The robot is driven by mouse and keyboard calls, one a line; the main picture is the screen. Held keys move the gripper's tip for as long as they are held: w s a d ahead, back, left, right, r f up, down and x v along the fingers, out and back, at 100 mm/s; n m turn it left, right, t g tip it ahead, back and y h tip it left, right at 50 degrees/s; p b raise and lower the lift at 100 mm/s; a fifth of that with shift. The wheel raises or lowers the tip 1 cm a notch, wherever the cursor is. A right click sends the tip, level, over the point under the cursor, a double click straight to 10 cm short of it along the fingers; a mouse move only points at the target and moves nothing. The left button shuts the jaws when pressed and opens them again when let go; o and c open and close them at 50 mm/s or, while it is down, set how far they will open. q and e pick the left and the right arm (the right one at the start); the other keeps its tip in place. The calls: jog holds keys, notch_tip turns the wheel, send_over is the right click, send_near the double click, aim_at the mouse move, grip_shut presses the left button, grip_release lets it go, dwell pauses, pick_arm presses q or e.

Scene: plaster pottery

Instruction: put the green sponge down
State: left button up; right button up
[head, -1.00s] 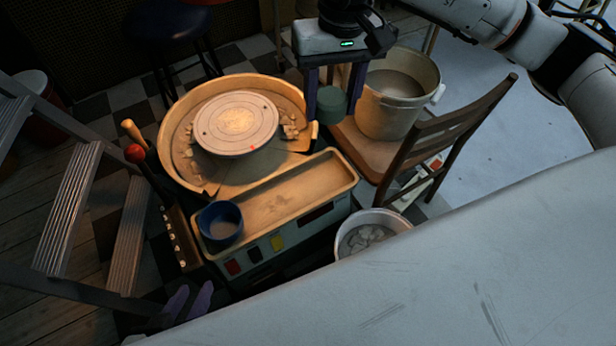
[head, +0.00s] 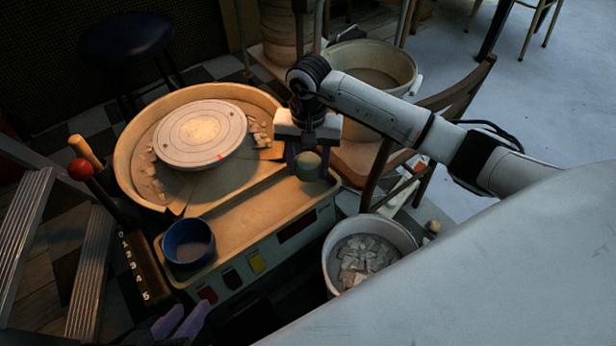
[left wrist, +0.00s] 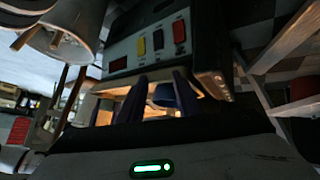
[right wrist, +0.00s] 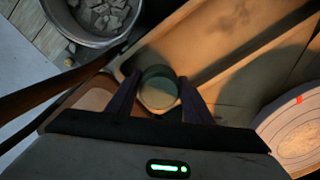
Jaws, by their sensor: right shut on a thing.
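My right gripper (head: 308,158) is shut on the green sponge (head: 308,166), a small round piece. It holds the sponge near the far right end of the tan tray (head: 262,207) at the front of the pottery wheel. The right wrist view shows the sponge (right wrist: 159,88) between the two dark fingers, with the tray (right wrist: 215,40) behind it. I cannot tell whether the sponge touches the tray. My left gripper (head: 181,322) is low at the front, below the wheel's control panel. Its fingers are apart and empty in the left wrist view (left wrist: 160,95).
A blue bowl (head: 188,242) sits at the tray's near left end. The round wheel head (head: 202,134) lies behind the tray. A bucket of pale scraps (head: 367,262) stands at the right, beside a wooden chair (head: 455,95) and another bucket (head: 372,68). A step ladder (head: 90,270) is at left.

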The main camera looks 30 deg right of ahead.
aim_at(308, 176)
notch_tip(308, 176, down, 3)
jog(key=shift+r+b, duration=0.1)
jog(key=shift+b, duration=0.4)
jog(key=shift+f, duration=0.35)
jog(key=shift+r, duration=0.1)
jog(key=shift+f, duration=0.2)
jog(key=o, duration=0.9)
pick_arm(q)
jog(key=shift+w+d+r+t+h, duration=0.2)
jog(key=shift+d+r+t+h, duration=0.15)
jog(key=shift+r, duration=0.25)
